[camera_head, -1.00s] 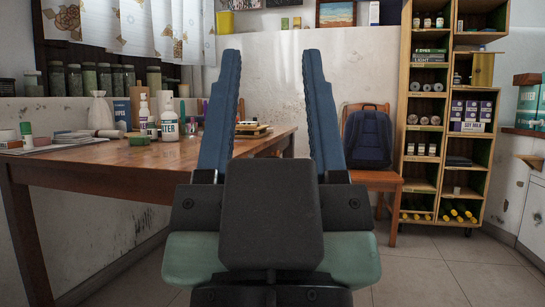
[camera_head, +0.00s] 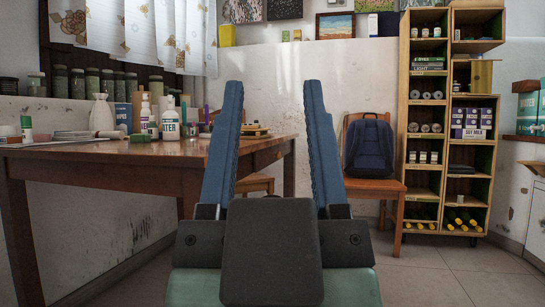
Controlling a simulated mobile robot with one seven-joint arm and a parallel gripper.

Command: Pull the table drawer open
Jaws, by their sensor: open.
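A brown wooden table (camera_head: 110,158) stands on the left, its top crowded with items. Its near side is a plain wooden apron; I cannot make out a drawer front or handle, and part of the table's right end is hidden behind my gripper. My gripper (camera_head: 272,85) is in the middle of the view, pointing forward. Its two blue fingers stand wide apart with nothing between them. It appears in front of the table's right end, and I see no contact with the table.
A wooden chair (camera_head: 375,187) with a dark blue backpack (camera_head: 369,146) stands behind the fingers to the right. A wooden shelf unit (camera_head: 406,120) stands farther right. Bottles, including a white one (camera_head: 170,123), stand on the table. Tiled floor (camera_head: 440,265) is clear at the lower right.

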